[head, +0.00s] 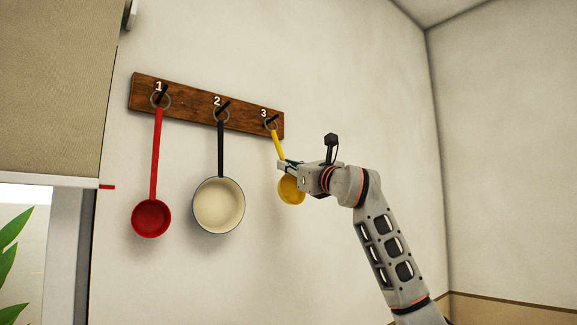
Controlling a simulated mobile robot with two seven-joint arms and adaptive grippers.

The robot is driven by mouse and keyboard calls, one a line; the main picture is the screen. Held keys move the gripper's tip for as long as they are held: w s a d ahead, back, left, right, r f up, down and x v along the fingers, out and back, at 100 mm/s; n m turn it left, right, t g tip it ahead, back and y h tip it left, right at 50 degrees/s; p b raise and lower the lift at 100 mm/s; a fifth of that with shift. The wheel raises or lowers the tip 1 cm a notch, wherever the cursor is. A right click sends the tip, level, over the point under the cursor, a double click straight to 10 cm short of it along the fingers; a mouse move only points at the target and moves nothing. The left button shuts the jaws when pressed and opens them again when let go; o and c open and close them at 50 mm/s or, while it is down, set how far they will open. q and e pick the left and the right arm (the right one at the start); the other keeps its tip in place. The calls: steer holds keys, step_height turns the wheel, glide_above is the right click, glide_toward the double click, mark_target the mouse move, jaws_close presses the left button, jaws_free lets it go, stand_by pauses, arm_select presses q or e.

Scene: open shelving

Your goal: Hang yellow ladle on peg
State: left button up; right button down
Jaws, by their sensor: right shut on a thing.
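The yellow ladle (291,191) is at the wall under peg 3 (271,120), handle up and slightly tilted. The ring at the top of its handle is at peg 3 and appears to be around it. My right gripper (284,164) is shut on the ladle's handle, between the ring and the bowl, and hides part of the handle and the bowl's upper edge. The wooden peg rack (190,101) is fixed to the wall and carries the numbers 1, 2 and 3. My left gripper is not in view.
A red ladle (151,219) hangs at peg 1, and a cream pan (219,205) with a black handle hangs at peg 2, left of my gripper. A blind and window (20,240) are at the left. The wall right of the rack is bare.

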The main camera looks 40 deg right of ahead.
stand_by(0.3)
steer(key=c, duration=2)
jaws_free()
steer(key=shift+c, duration=0.2)
steer(key=shift+s, duration=0.1)
steer(key=v, duration=1.2)
